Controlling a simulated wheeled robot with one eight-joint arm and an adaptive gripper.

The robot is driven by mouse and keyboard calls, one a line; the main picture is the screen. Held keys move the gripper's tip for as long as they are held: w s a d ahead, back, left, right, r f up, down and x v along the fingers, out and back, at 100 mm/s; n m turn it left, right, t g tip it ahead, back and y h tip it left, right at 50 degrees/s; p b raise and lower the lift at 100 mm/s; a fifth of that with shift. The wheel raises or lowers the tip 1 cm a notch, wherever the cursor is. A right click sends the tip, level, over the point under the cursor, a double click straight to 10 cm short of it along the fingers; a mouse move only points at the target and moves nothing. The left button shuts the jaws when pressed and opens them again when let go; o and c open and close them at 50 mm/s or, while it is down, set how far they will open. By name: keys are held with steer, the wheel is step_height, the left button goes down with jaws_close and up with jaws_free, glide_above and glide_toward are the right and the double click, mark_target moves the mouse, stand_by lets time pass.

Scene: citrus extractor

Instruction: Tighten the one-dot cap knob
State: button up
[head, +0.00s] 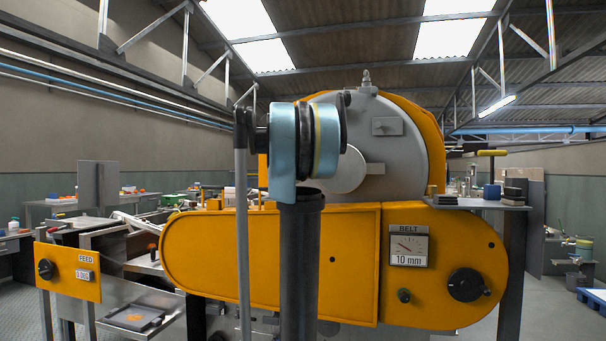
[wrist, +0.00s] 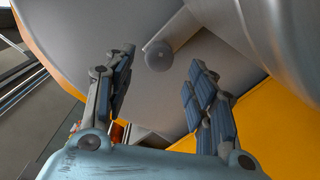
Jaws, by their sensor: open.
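In the wrist view a round grey knob (wrist: 158,56) stands out on a short stem from a grey surface. I cannot make out any dots on it, so I cannot tell whether it is the one-dot cap knob. My gripper (wrist: 161,60) is open, with one finger to the left of the knob and one to the right. The fingers look apart from it and nothing is held. In the head view my arm blocks the middle, and my gripper does not show. The extractor's grey drum (head: 405,155) stands behind the arm.
The yellow belt housing (head: 340,270) carries a BELT gauge (head: 408,247) reading 10 mm, a large black knob (head: 466,285) and a small dark knob (head: 404,296). A yellow FEED panel (head: 69,272) is at left. A large grey cylinder (wrist: 235,30) is close at upper right in the wrist view.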

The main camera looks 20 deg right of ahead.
steer(key=v, duration=0.6)
steer(key=shift+a, duration=0.1)
steer(key=s+a+n, duration=0.3)
steer(key=s+n, duration=0.2)
steer(key=n, duration=0.5)
steer(key=x, duration=1.6)
steer(key=shift+w+d+n, duration=0.25)
steer(key=shift+w+n, duration=0.05)
steer(key=shift+w, duration=0.05)
steer(key=shift+r, duration=0.1)
steer(key=c, duration=1.1)
